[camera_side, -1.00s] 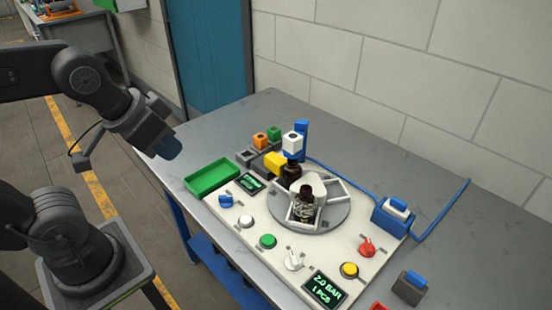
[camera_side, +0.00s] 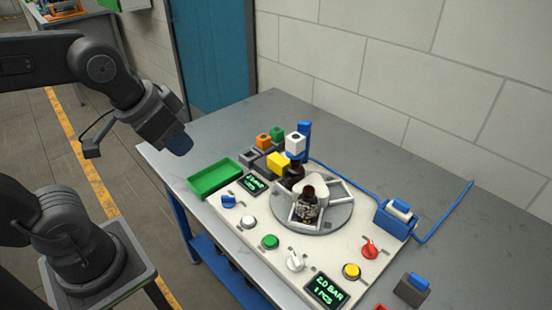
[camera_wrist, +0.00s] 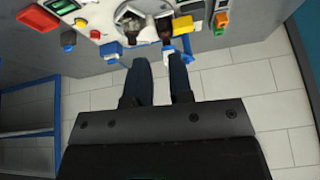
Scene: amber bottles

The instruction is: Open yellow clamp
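The yellow clamp (camera_side: 278,162) is a yellow block at the back-left edge of the round turntable (camera_side: 343,214), beside the white-topped blue post (camera_side: 295,145). A yellow part, likely this clamp, shows in the wrist view (camera_wrist: 183,25). One dark amber bottle (camera_side: 308,208) stands upright at the turntable's front, and another (camera_side: 294,174) stands behind it near the clamp. My gripper (camera_side: 184,148) is in the air left of the panel, well apart from the clamp. In the wrist view my gripper's fingers (camera_wrist: 160,58) are spread with nothing between them.
A green tray (camera_side: 214,177) lies at the panel's left. An orange block (camera_side: 263,140) and a green block (camera_side: 277,134) stand behind the clamp. Knobs and buttons, including a blue knob (camera_side: 228,201) and red knob (camera_side: 369,248), line the panel. A blue hose (camera_side: 440,222) crosses the table.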

